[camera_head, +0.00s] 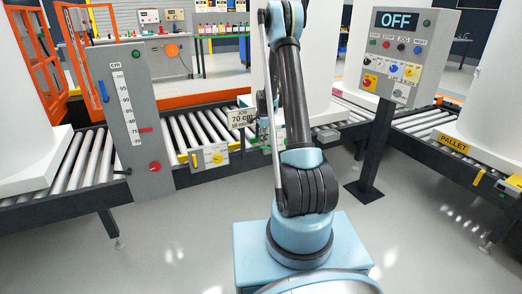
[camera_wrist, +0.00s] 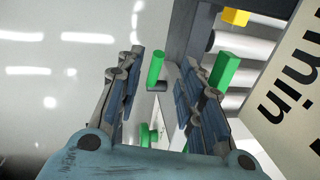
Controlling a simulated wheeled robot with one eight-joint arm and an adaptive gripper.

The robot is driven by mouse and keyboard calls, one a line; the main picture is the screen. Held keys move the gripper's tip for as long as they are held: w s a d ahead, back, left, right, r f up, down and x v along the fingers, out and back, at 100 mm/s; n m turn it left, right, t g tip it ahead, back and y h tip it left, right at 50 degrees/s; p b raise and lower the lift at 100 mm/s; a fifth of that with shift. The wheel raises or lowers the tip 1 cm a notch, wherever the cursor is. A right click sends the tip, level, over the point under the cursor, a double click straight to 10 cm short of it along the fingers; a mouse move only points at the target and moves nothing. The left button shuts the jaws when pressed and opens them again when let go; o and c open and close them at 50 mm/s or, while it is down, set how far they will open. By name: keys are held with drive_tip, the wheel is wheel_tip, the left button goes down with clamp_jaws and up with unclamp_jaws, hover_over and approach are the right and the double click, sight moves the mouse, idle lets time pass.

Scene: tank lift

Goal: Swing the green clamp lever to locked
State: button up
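In the wrist view my gripper (camera_wrist: 160,62) is open, its two fingers well apart. A green rod (camera_wrist: 155,67), which looks like the clamp lever's handle, shows in the gap between the fingertips, with no visible contact on either side. A dark piece sits at its lower end. A second green bar (camera_wrist: 226,69) shows just right of the right finger, and more green parts (camera_wrist: 145,136) lie lower between the fingers. In the head view my arm hides most of the clamp and my gripper (camera_head: 264,112), beside the 70 cm sign (camera_head: 242,118).
The sign (camera_wrist: 290,95) is close on the right in the wrist view. A roller conveyor (camera_head: 200,130) runs behind my arm. A scale post (camera_head: 128,110) stands left, and a control panel (camera_head: 398,55) reading OFF stands right on a dark post. Large white tanks stand around.

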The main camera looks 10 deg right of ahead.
sight(260, 147)
drive_tip(key=f, duration=0.2)
drive_tip(key=w+f, duration=0.1)
drive_tip(key=f, duration=0.5)
drive_tip(key=shift+w+a, duration=0.15)
drive_tip(key=shift+w, duration=0.05)
